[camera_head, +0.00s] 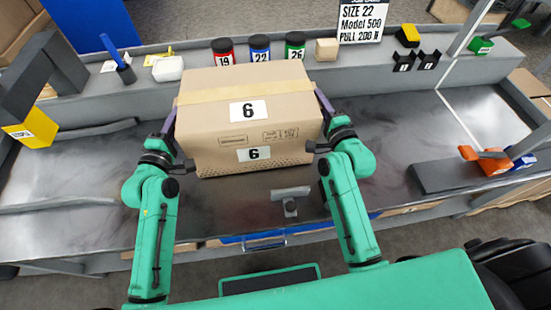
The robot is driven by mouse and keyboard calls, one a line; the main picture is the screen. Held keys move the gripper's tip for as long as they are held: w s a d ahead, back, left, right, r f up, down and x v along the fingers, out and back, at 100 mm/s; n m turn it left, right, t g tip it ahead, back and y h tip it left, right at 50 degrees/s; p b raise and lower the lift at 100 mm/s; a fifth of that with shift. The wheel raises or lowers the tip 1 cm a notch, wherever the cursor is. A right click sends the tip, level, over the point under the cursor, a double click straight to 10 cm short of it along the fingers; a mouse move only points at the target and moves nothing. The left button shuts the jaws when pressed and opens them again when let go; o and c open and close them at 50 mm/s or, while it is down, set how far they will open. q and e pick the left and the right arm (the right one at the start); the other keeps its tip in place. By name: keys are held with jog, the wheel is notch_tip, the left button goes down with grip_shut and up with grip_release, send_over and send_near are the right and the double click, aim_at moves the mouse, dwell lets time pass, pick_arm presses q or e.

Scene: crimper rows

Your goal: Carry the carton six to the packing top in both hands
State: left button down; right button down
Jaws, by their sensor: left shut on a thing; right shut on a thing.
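The carton six (285,115) is a brown cardboard box with tape across its top and white labels reading 6. It is in the middle of the head view, over the grey worktop (85,170). My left gripper (172,130) is shut on the carton's left side. My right gripper (325,115) is shut on its right side. The fingertips are partly hidden by the carton. I cannot tell whether the carton's underside touches the worktop. I cannot tell which surface is the packing top.
Red (223,51), blue (260,47) and green (295,45) numbered containers stand on the ledge behind the carton, with a sign (362,20). An orange-handled tool (484,155) is at the right. A small grey fixture (290,200) stands in front. The worktop left of the carton is largely clear.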

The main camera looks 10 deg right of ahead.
pick_arm(q)
jog(key=c, duration=1.3)
grip_release()
jog(key=shift+a+f, duration=0.1)
jog(key=shift+f, duration=0.3)
pick_arm(e)
jog(key=c, duration=1.3)
grip_release()
jog(key=shift+d+f, duration=0.1)
jog(key=shift+f, duration=0.3)
pick_arm(q)
jog(key=o, duration=0.4)
jog(key=shift+s+r, duration=0.1)
jog(key=shift+r, duration=0.15)
pick_arm(e)
jog(key=o, duration=0.4)
jog(key=shift+s+r, duration=0.1)
jog(key=shift+r, duration=0.15)
pick_arm(q)
jog(key=shift+s+r, duration=0.1)
pick_arm(e)
jog(key=shift+s+r, duration=0.1)
